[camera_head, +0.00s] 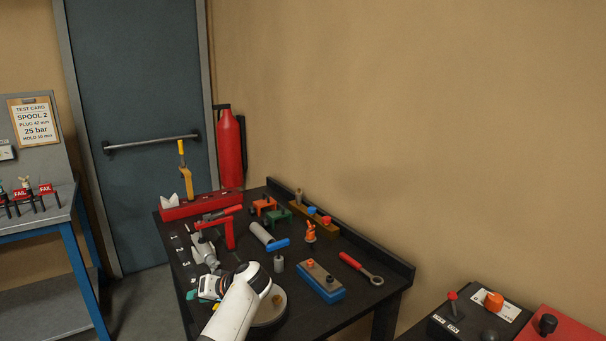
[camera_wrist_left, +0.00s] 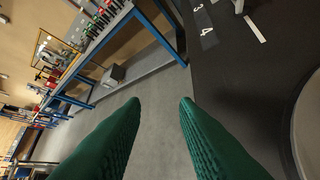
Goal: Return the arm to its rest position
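My left arm (camera_head: 235,308) reaches in from the bottom of the head view over the near left part of the black workbench (camera_head: 333,313). Its gripper is mostly hidden behind the wrist there; a bit of green finger shows at the bench's left edge. In the left wrist view my left gripper (camera_wrist_left: 160,102) has its two green fingers wide apart. Only grey floor shows between them, with the bench edge to the right. My right gripper is in neither view.
The bench holds a red toolbox (camera_head: 205,205), a blue block (camera_head: 320,284), a red-handled wrench (camera_head: 360,267), a grey cylinder (camera_head: 262,234) and a round plate (camera_head: 270,317) partly behind my arm. A blue-legged table (camera_head: 40,228) stands left across open floor.

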